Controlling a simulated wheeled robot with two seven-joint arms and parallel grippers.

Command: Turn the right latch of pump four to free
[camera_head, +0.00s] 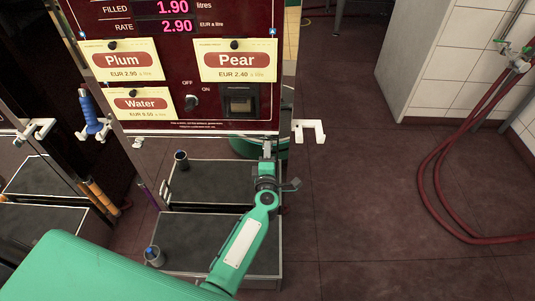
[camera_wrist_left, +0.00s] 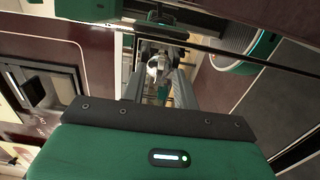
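The pump (camera_head: 180,85) has a dark red front with Plum, Pear and Water cards. A white hook-shaped bracket (camera_head: 309,131) sticks out at its lower right side; I cannot tell whether it belongs to a latch. My left gripper (camera_head: 268,150) is just below the panel's lower right corner, left of this bracket. In the left wrist view, its fingers (camera_wrist_left: 162,72) look apart, with a small shiny metal part (camera_wrist_left: 155,66) in the gap behind them. I see no clear contact. The latch itself cannot be made out surely. My right gripper is out of view.
A black switch knob (camera_head: 191,102) sits on the panel. Dark platforms (camera_head: 215,182) with small cups (camera_head: 154,256) stand below it. A blue nozzle (camera_head: 91,115) hangs at left. Red hoses (camera_head: 440,190) lie at right by a white tiled wall (camera_head: 450,60). The floor between is clear.

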